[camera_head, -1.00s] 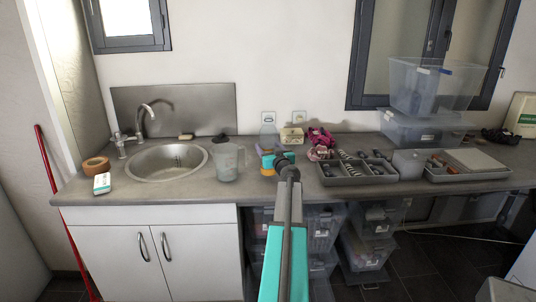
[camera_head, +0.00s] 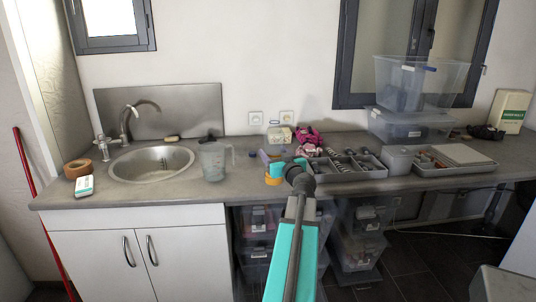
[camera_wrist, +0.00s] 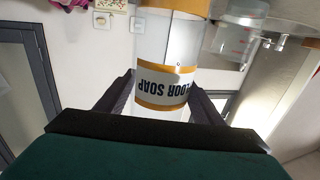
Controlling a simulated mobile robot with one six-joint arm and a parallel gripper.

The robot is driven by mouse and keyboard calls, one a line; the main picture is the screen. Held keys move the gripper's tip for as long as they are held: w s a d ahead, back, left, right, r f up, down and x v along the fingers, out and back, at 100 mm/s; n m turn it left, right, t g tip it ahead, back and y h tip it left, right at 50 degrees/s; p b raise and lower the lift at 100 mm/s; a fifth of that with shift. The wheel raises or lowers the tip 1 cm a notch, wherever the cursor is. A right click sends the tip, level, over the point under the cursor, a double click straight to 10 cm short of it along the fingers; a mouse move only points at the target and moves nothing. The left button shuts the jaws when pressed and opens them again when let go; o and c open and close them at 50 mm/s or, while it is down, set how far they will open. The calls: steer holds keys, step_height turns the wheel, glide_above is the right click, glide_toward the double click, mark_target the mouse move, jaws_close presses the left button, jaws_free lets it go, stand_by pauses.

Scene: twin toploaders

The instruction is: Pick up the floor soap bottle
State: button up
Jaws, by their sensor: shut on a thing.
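The floor soap bottle (camera_wrist: 150,45) is pale with orange bands and a label reading "FLOOR SOAP", which appears upside down in the wrist view. It lies between the two dark fingers of my gripper (camera_wrist: 161,90), which is shut on it. In the head view my teal gripper (camera_head: 285,169) is over the counter, right of the measuring jug. There the bottle is mostly hidden by my arm; an orange part (camera_head: 272,181) shows beside the gripper. I cannot tell whether its base touches the counter.
A clear measuring jug (camera_head: 213,161) stands left of the gripper, beside the sink (camera_head: 150,164). A pink item (camera_head: 308,141) and a small box (camera_head: 279,135) stand behind. Grey trays (camera_head: 345,172) and stacked clear bins (camera_head: 410,125) fill the counter's right.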

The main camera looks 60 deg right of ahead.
steer(key=shift+v, duration=1)
steer(key=shift+s+d, duration=0.2)
steer(key=shift+s, duration=0.1)
